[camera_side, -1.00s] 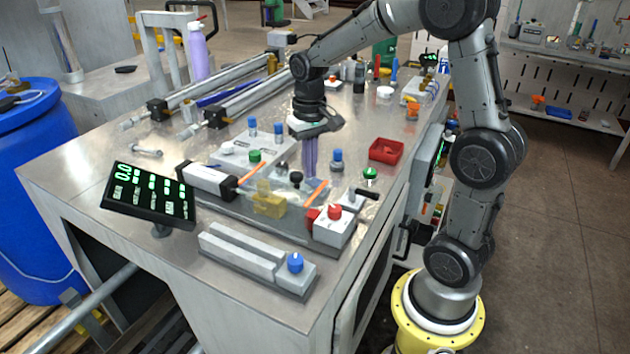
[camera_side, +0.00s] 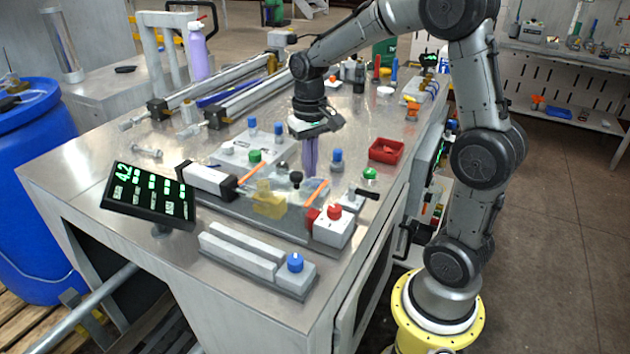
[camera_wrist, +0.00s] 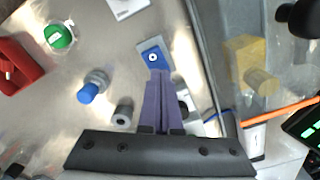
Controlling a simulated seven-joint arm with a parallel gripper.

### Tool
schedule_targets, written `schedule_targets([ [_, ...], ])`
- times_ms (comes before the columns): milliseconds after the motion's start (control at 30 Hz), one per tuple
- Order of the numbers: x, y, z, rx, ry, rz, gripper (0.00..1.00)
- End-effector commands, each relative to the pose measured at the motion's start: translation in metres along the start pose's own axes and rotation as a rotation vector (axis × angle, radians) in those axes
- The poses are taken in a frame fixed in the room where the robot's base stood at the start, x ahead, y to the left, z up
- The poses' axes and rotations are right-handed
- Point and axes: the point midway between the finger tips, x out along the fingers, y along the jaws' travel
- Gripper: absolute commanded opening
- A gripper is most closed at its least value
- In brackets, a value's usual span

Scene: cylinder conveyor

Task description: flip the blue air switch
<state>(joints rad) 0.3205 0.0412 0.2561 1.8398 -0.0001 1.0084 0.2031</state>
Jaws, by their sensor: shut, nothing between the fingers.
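My gripper (camera_side: 309,172) has purple fingers that are shut and empty, pointing down over the steel bench. In the wrist view the fingertips (camera_wrist: 160,76) are at the near edge of a small blue piece with a white ring (camera_wrist: 153,57) on a grey plate. I cannot tell whether they touch it. It may be the blue air switch; my fingers hide it in the side view. A blue knob on a metal base (camera_side: 337,158) stands right of my fingers; it also shows in the wrist view (camera_wrist: 89,92). Another blue knob (camera_side: 295,262) sits on the front grey block.
A green knob (camera_side: 370,173), a red tray (camera_side: 386,150) and a white box with a red button (camera_side: 335,226) stand to the right. A tilted display (camera_side: 148,197) stands at the left.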

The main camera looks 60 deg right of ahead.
Motion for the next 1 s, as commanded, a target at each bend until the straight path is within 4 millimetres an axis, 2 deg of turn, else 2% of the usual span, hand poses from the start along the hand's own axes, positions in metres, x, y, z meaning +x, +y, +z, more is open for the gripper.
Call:
schedule_targets([
  [700, -0.054, 0.000, -0.001, 0.000, 0.005, -0.001, 0.00],
  [1000, -0.060, 0.000, 0.000, 0.000, 0.004, -0.001, 0.00],
])
